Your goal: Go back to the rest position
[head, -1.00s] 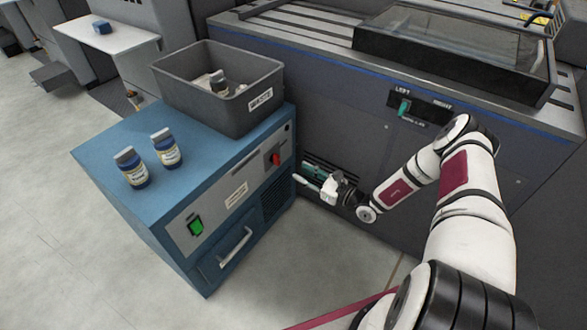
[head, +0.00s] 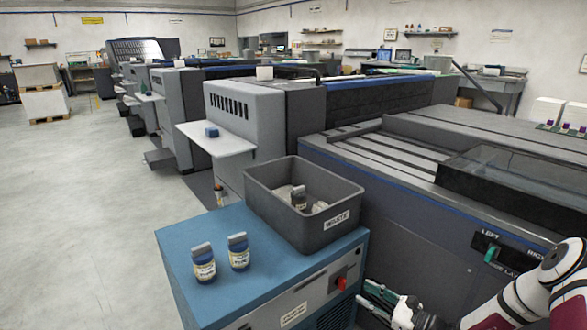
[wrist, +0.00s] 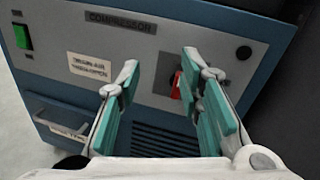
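My gripper (wrist: 155,90) is open and empty in the wrist view, its two teal-padded fingers spread apart in front of the blue compressor cabinet (wrist: 60,75). Its right finger overlaps part of the red switch (wrist: 176,84) in that view; I cannot tell whether they touch. In the head view my gripper (head: 377,296) shows low, beside the right end of the cabinet (head: 190,245), with my white arm at the lower right corner. The green switch (wrist: 22,36) is at the upper left of the cabinet's front panel.
A grey bin (head: 330,232) with several bottles stands on the cabinet top. Two blue-labelled bottles (head: 204,264) (head: 239,252) stand left of it. The dark press (head: 430,215) rises close on the right. Open floor (head: 90,210) lies to the left.

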